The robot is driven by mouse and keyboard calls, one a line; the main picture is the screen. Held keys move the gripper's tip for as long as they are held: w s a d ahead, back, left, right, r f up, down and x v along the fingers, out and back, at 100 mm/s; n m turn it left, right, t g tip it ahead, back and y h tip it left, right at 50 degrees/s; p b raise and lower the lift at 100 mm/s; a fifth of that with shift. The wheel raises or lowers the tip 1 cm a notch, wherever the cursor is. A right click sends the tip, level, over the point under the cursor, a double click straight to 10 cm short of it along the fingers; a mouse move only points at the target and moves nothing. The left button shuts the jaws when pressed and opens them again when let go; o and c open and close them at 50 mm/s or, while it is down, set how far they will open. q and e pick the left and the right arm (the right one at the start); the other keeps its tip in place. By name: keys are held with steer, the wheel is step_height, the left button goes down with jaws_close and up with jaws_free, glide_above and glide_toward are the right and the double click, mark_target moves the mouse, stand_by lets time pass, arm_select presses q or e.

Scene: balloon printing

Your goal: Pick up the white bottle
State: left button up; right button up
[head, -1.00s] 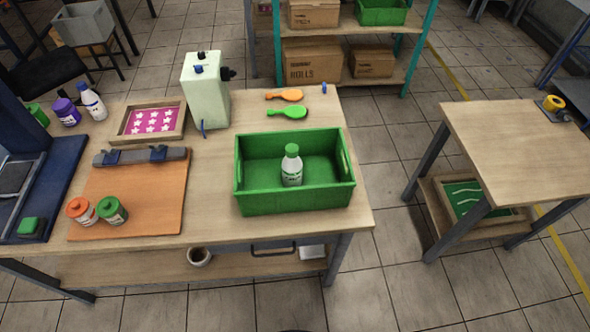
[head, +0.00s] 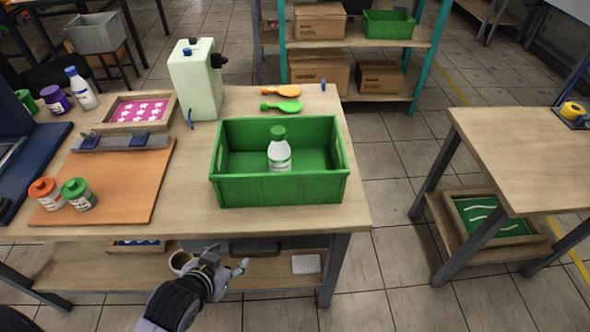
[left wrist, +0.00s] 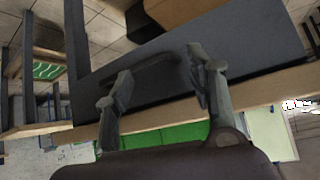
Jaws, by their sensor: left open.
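A white bottle with a green cap (head: 279,151) stands upright inside the green crate (head: 280,191) on the workbench. Another white bottle with a blue cap (head: 82,90) stands at the bench's back left. My left gripper (head: 227,263) is low in front of the bench's front edge, below the tabletop level in the picture and apart from the crate. In the left wrist view its two fingers (left wrist: 160,92) are spread with nothing between them. My right gripper is not in view.
An orange board (head: 125,179) with an orange-lidded jar (head: 46,194) and a green-lidded jar (head: 79,195) lies left of the crate. A pale tank (head: 195,82) and two spoons (head: 281,98) are behind. The front bench strip is clear.

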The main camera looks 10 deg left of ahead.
arm_select(q)
step_height(320, 180, up, 5)
steer(key=d+t+b, duration=0.1)
steer(key=m+t+h, duration=0.1)
steer(key=t+h, duration=0.3)
steer(key=t, duration=0.4)
glide_toward(275, 134)
steer(key=x, duration=0.1)
steer(key=p+x, duration=0.1)
steer(key=x, duration=0.2)
steer(key=shift+d+f+p, duration=0.1)
steer(key=shift+d+p, duration=0.2)
steer(key=shift+p, duration=0.1)
steer(key=x, duration=0.3)
steer(key=p+x, duration=0.1)
steer(key=shift+w+a, duration=0.25)
steer(key=shift+w, duration=0.1)
steer(key=shift+w+d, duration=0.1)
steer(key=shift+w, duration=0.2)
jaws_close()
